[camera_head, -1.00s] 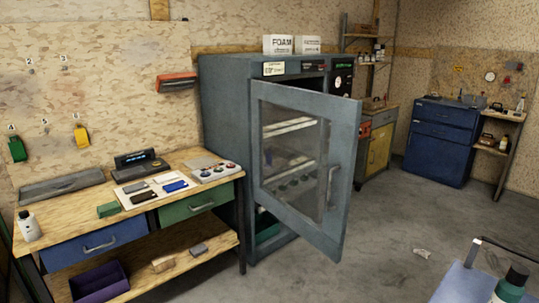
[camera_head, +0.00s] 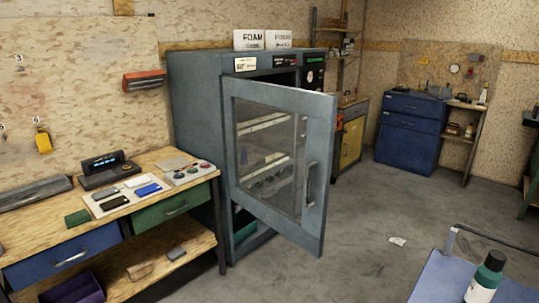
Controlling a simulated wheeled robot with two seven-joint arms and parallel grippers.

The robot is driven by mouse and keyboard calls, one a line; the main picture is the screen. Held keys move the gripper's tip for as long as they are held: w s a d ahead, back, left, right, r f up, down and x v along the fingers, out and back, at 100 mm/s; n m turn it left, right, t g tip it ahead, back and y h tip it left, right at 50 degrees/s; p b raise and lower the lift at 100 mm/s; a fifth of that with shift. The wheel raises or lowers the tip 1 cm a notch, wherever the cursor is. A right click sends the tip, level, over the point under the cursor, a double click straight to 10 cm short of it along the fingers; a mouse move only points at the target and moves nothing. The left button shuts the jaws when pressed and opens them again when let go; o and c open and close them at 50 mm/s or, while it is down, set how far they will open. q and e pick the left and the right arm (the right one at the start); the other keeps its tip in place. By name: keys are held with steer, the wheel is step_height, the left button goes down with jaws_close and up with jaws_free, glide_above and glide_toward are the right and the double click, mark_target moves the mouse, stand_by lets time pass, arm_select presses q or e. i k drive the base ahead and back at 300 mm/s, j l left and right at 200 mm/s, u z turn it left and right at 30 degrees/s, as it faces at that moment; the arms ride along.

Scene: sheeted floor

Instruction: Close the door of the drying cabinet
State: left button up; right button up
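The drying cabinet (camera_head: 195,130) is a tall grey-blue cabinet against the back wall. Its door (camera_head: 317,205) has a framed window and stands open, swung out toward me and hinged on the left. A vertical handle (camera_head: 311,185) is on the door's free right side. Through the window I see shelves and several round items inside. A dark opening shows above and to the right of the door. Neither of my grippers is in view.
A wooden workbench (camera_head: 150,169) with blue and green drawers stands left of the cabinet. A small pale scrap (camera_head: 397,241) lies on the otherwise clear grey floor (camera_head: 355,255) right of the door.

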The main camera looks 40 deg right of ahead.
mark_target(321, 109)
steer(key=z, duration=1.45)
steer(key=i+j+u, duration=0.15)
steer(key=k+j, duration=0.05)
steer(key=j, duration=0.05)
